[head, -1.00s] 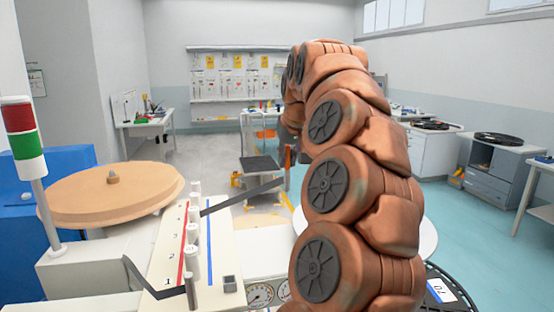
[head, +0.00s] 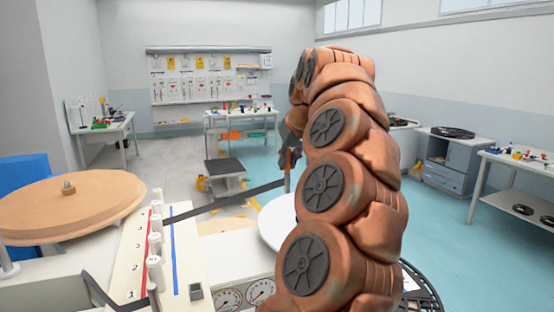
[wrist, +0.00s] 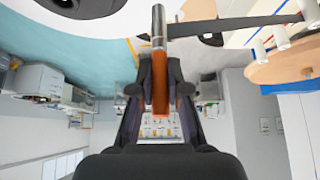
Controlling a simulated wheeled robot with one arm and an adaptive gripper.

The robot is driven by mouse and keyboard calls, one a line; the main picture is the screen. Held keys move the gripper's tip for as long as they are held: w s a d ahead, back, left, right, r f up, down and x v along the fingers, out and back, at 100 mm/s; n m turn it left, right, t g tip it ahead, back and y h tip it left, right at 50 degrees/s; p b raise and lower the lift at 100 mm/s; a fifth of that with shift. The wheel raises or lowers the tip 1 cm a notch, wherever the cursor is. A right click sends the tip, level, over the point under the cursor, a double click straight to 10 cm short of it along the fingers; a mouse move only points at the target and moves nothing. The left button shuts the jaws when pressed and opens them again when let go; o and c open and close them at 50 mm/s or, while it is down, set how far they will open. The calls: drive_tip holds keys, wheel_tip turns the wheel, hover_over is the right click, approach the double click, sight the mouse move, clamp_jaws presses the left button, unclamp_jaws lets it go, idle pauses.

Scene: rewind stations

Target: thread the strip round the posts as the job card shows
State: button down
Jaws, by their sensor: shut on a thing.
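My gripper (head: 289,150) is shut on an orange handle (wrist: 160,88) with a metal rod (wrist: 158,28), held upright out beyond the posts. The dark grey strip (head: 225,201) runs from this rod leftwards to the row of white posts (head: 155,244); it also shows in the wrist view (wrist: 235,24). Another stretch of strip (head: 98,291) comes in at the lower left near the nearest post. How the strip passes between the posts is hidden. The posts stand on a cream panel (head: 185,262) with printed numbers, a red line and a blue line.
A large tan disc (head: 70,208) lies left of the panel, and a white disc (head: 278,222) lies right of it, partly behind my arm. Gauges (head: 230,299) sit at the front. A low trolley (head: 224,167) stands beyond; the blue floor on the right is clear.

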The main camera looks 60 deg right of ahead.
drive_tip(key=s+d+p, duration=0.5)
drive_tip(key=s+d, duration=0.3)
drive_tip(key=s, duration=0.4)
drive_tip(key=shift+s, duration=0.15)
idle(0.4)
drive_tip(key=shift+f, duration=0.25)
idle(0.4)
drive_tip(key=shift+s+a+f+b, duration=0.1)
drive_tip(key=shift+s+f+b, duration=0.05)
drive_tip(key=shift+f+b, duration=1.8)
drive_tip(key=c, duration=1.1)
unclamp_jaws()
